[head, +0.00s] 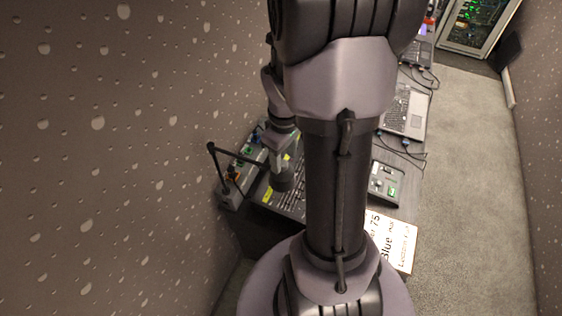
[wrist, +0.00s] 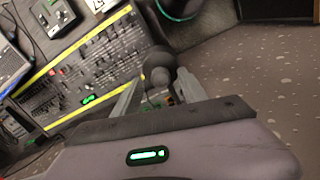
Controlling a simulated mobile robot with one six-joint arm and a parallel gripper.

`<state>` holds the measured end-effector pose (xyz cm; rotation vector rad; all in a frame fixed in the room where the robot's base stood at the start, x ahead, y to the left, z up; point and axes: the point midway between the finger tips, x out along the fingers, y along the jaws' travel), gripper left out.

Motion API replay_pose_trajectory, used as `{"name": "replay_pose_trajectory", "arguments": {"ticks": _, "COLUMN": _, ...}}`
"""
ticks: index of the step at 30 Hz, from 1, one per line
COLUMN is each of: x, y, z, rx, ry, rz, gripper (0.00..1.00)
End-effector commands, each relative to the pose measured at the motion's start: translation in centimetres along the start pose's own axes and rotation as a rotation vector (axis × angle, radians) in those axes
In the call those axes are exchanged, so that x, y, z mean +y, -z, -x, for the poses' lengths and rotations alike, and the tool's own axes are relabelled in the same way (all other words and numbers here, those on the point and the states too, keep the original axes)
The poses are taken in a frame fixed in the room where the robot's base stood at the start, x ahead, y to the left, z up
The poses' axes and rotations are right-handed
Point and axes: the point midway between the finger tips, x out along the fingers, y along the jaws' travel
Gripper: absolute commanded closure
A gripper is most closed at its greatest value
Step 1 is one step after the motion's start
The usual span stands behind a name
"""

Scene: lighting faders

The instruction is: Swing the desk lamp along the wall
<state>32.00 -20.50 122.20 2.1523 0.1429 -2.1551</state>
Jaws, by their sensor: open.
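The desk lamp has a thin dark jointed arm (head: 211,148) that rises beside the left wall in the head view and reaches right to a dark rounded lamp head (head: 283,181). In the wrist view the dark lamp head (wrist: 158,62) sits between the tips of my gripper (wrist: 158,78). The two light grey fingers are apart, one on each side of it. Whether either finger touches the lamp head cannot be told. In the head view my gripper (head: 284,160) is small and partly merges with the lamp head.
A mixing console (wrist: 90,62) with yellow edges lies under the lamp. A small control box (head: 383,181), a laptop (head: 404,112) and a paper sign (head: 398,240) are on the desk to the right. The speckled wall (head: 110,150) is close on the left. Carpet (head: 468,190) is clear at right.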

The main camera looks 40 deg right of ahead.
Motion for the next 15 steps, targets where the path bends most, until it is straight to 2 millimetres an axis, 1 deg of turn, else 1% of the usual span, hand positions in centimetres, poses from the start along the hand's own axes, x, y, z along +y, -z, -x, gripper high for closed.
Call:
{"name": "replay_pose_trajectory", "arguments": {"ticks": 1, "x": -0.1, "y": -0.1, "z": -1.0, "rx": -0.002, "ry": 0.002, "rz": 0.000, "gripper": 0.50}}
{"name": "replay_pose_trajectory", "arguments": {"ticks": 3, "x": 0.0, "y": 0.0, "z": -1.9, "rx": -0.001, "ry": 0.001, "rz": 0.000, "gripper": 0.50}}
{"name": "replay_pose_trajectory", "arguments": {"ticks": 6, "x": 0.0, "y": 0.0, "z": -2.7, "rx": 0.000, "ry": 0.000, "rz": 0.000, "gripper": 0.50}}
{"name": "replay_pose_trajectory", "arguments": {"ticks": 9, "x": 0.0, "y": 0.0, "z": -3.0, "rx": 0.000, "ry": 0.000, "rz": -0.001, "gripper": 0.50}}
{"name": "replay_pose_trajectory", "arguments": {"ticks": 15, "x": 0.0, "y": 0.0, "z": -3.1, "rx": 0.001, "ry": 0.000, "rz": -0.001, "gripper": 0.50}}
